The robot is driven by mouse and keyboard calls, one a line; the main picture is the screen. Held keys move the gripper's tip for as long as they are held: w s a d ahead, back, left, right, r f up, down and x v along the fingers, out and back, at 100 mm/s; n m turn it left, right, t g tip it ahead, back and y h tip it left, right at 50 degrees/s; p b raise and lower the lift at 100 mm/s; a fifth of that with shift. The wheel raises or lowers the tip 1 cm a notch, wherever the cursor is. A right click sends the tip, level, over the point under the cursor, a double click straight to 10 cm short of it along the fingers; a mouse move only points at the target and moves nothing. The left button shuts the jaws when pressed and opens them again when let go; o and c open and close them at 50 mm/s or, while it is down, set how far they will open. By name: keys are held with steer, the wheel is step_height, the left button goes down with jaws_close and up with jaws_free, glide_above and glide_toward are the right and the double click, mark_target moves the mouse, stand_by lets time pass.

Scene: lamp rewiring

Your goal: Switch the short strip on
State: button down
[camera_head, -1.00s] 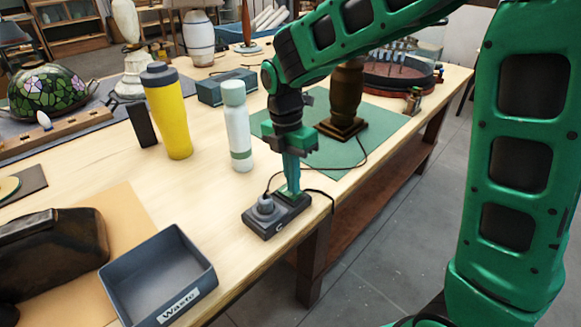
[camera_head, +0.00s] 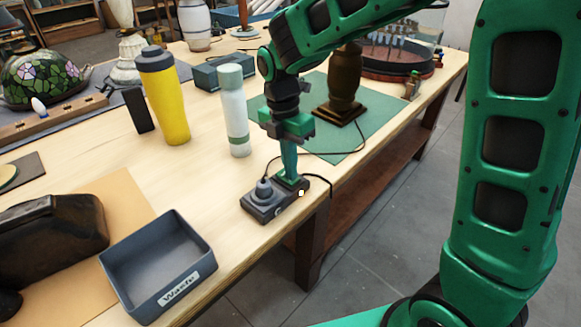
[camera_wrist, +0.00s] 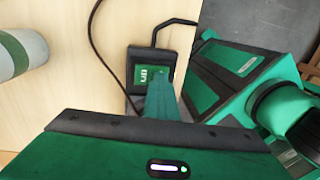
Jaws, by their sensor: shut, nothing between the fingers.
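The short strip (camera_head: 256,209) is a small dark grey block near the front edge of the workbench, with a round plug (camera_head: 263,187) standing in its left part. My gripper (camera_head: 290,178) is shut and empty, pointing down, its tips at the right end of the strip. They look to be on or just above its top; exact contact is hidden. A small bright white spot (camera_head: 301,192) shows at the strip's right end. In the wrist view, the strip (camera_wrist: 138,58) has a green marked patch (camera_wrist: 152,72) beside my green fingertips (camera_wrist: 160,85), which cover part of it.
A dark cord (camera_head: 331,190) leaves the strip's right end. A grey waste bin (camera_head: 158,268) stands to the left front. A pale bottle (camera_head: 235,112) and a yellow tumbler (camera_head: 165,100) stand behind. A brown lamp base (camera_head: 345,85) stands on a green mat (camera_head: 315,95).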

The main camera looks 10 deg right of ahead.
mark_target(283, 171)
steer(key=shift+w+a+r, duration=0.15)
steer(key=shift+w+a, duration=0.15)
steer(key=shift+w, duration=0.15)
steer(key=shift+r, duration=0.25)
step_height(283, 171, up, 13)
steer(key=w+a, duration=0.1)
steer(key=shift+w+r, duration=0.15)
steer(key=shift+w, duration=0.1)
